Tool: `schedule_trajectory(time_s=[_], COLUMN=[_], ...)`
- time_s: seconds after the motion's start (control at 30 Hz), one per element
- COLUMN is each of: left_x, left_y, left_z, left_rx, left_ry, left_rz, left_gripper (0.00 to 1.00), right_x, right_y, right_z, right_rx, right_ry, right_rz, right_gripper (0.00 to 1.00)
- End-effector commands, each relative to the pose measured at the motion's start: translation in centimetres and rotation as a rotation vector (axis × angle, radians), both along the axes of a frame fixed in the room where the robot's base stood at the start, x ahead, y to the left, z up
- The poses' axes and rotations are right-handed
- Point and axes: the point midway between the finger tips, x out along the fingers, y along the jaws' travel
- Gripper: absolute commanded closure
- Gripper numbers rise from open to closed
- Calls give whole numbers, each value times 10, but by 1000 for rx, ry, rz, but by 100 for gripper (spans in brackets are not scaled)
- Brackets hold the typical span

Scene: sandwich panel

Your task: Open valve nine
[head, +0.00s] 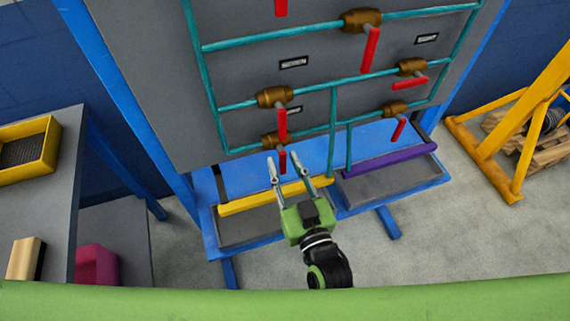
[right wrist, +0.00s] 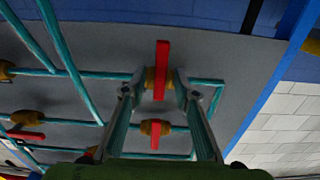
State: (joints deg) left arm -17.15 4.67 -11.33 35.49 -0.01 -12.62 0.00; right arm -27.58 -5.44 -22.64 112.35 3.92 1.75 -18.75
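The valve panel (head: 240,60) carries several brass valves with red handles. Readable labels say SEVEN (head: 293,63) and EIGHT (head: 427,38). A lower label (head: 294,110) is partly hidden and unreadable. Below it, the lower left valve (head: 270,141) has a red handle (head: 282,163), which looks upright along the panel, across its pipe. My right gripper (head: 287,165) is open in front of this valve. In the right wrist view, that red handle (right wrist: 161,58) stands between the spread fingers of the gripper (right wrist: 158,85); contact cannot be told. My left gripper is not in view.
Beside it are the lower right valve (head: 393,108) and the valve above (head: 274,97). A yellow bar (head: 240,204) and a purple bar (head: 390,160) lie along the blue frame below. A grey table (head: 40,190) stands left, a yellow frame (head: 485,150) right.

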Motion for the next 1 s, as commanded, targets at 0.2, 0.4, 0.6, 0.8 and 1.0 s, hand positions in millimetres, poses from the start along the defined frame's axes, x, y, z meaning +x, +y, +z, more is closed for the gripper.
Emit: schedule_trajectory(time_s=[0.2,0.4,0.6,0.8,1.0], left_x=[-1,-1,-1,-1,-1], left_y=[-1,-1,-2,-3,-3], left_z=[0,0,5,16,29], left_rx=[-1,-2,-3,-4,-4], left_ry=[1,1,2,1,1], left_rz=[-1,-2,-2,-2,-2], left_gripper=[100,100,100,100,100], right_x=[0,0,0,-1,-2], right_y=[0,0,1,4,7], right_z=[0,0,2,3,5], right_rx=[0,1,35,135,279], right_ry=[0,-1,10,44,90], right_rz=[0,0,0,0,0], right_gripper=[100,100,100,100,100])
